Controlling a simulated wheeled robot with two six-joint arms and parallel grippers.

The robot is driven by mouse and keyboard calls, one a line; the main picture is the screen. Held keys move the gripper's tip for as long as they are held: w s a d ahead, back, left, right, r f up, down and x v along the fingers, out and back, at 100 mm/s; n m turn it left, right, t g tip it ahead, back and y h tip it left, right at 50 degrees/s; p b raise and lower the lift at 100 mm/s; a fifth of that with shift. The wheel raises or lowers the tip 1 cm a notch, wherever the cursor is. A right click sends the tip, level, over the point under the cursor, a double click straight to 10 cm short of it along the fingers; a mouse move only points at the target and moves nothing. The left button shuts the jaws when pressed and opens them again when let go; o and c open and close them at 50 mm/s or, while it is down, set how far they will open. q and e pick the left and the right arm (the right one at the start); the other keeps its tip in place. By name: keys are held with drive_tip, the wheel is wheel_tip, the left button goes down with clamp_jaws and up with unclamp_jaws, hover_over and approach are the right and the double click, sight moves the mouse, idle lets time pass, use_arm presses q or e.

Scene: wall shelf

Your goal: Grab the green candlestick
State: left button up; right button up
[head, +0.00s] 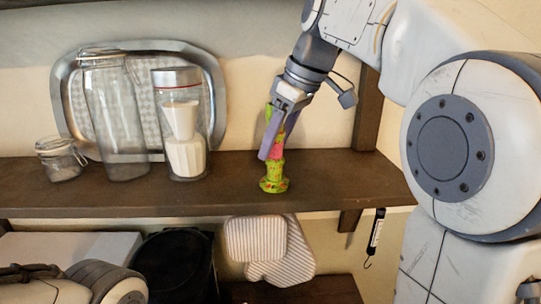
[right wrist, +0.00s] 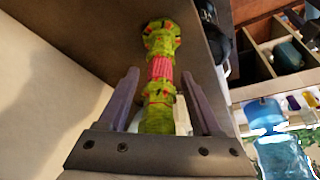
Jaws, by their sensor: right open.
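The green candlestick (head: 273,176) with a pink middle band stands upright on the wooden shelf (head: 330,184), right of the glass jars. My right gripper (head: 270,150) reaches down to it from above, and its fingers hide part of the candlestick's upper half. In the right wrist view the candlestick (right wrist: 160,75) lies between the two purple fingers of the open right gripper (right wrist: 160,100), with gaps at its sides. The candlestick's top end is close to the palm. My left gripper is not in view.
An hourglass-like jar (head: 183,130), a tall glass jar (head: 112,125) and a small jar (head: 60,160) stand on the left of the shelf before a metal tray (head: 215,75). Striped oven mitts (head: 255,240) hang below. The shelf right of the candlestick is clear.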

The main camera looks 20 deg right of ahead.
drive_tip(key=shift+f, duration=0.1)
clamp_jaws()
idle(0.3)
